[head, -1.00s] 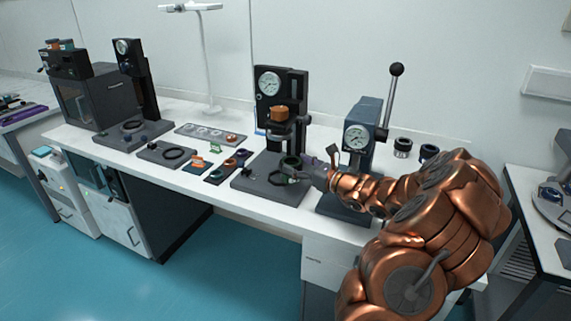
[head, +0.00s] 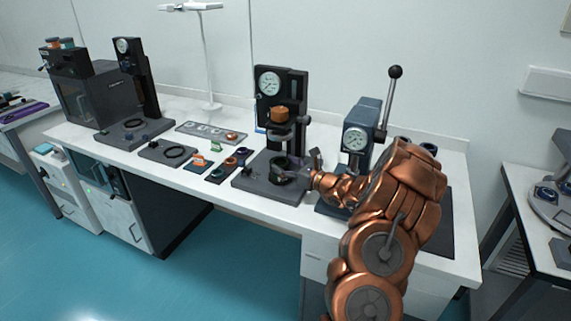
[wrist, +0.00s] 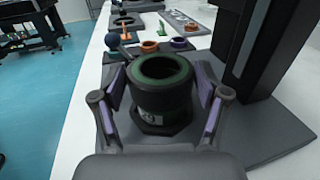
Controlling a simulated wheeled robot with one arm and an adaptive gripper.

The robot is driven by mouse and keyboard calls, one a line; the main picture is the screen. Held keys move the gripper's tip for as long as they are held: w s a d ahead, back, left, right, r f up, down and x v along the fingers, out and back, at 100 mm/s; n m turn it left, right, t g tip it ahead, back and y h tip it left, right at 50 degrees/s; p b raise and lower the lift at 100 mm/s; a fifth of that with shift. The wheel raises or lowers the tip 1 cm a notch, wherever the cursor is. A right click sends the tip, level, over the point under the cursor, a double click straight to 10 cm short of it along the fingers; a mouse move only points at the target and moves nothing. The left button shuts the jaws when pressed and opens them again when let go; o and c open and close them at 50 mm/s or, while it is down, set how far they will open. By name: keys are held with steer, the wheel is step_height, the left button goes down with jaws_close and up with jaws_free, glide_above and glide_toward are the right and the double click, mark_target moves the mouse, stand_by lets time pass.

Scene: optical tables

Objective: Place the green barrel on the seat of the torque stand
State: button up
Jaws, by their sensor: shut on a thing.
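The green barrel (wrist: 152,95) is a dark cylinder with a green ring around its open top and a small pale label. In the wrist view it stands upright between the two fingers of my gripper (wrist: 158,104), which is shut on it. In the head view my gripper (head: 287,176) reaches in from the right, over the base (head: 253,184) of the middle gauge stand (head: 268,84). A dark, angular seat (wrist: 178,134) shows under the barrel. I cannot tell whether the barrel touches it.
The black column (wrist: 262,45) of the stand rises close to the right of my gripper. An orange part (head: 280,114) sits on the stand's head above. A lever press (head: 362,135) stands to the right. Several small rings and parts lie on mats to the left.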

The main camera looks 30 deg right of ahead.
steer(key=shift+f, duration=0.1)
steer(key=o, duration=1.3)
steer(key=shift+c, duration=0.2)
steer(key=b+v, duration=0.2)
steer(key=v, duration=1)
